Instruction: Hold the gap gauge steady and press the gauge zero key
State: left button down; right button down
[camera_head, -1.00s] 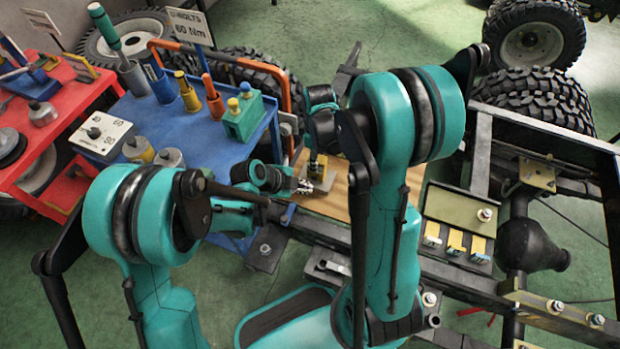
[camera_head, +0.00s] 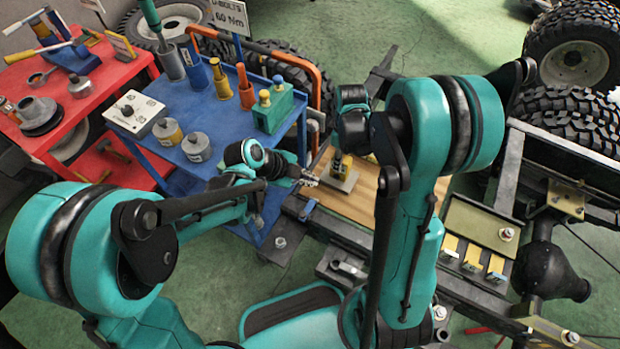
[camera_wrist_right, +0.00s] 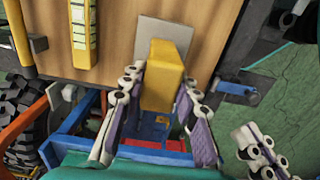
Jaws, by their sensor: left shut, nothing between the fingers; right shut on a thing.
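The gap gauge is a yellow block (camera_wrist_right: 166,72) on a grey plate (camera_wrist_right: 170,32), over the wooden board. In the head view the gauge (camera_head: 342,166) appears yellow and dark on its plate. My right gripper (camera_wrist_right: 160,92) is shut on it, one finger on each side. My left gripper (camera_head: 315,181) is shut and empty, a little left of the gauge and apart from it. It also shows at the lower right of the wrist view (camera_wrist_right: 262,150). The gauge zero key cannot be made out.
The wooden board (camera_head: 355,205) lies across the dark chassis frame (camera_head: 480,290). A blue cart (camera_head: 215,125) with tools and a green block (camera_head: 272,112) stands to the left, with a red cart (camera_head: 75,110) beyond. Yellow-topped pieces (camera_head: 472,256) sit on the frame at right.

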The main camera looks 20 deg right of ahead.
jog(key=c, duration=1.1)
grip_release()
jog(key=shift+o, duration=0.2)
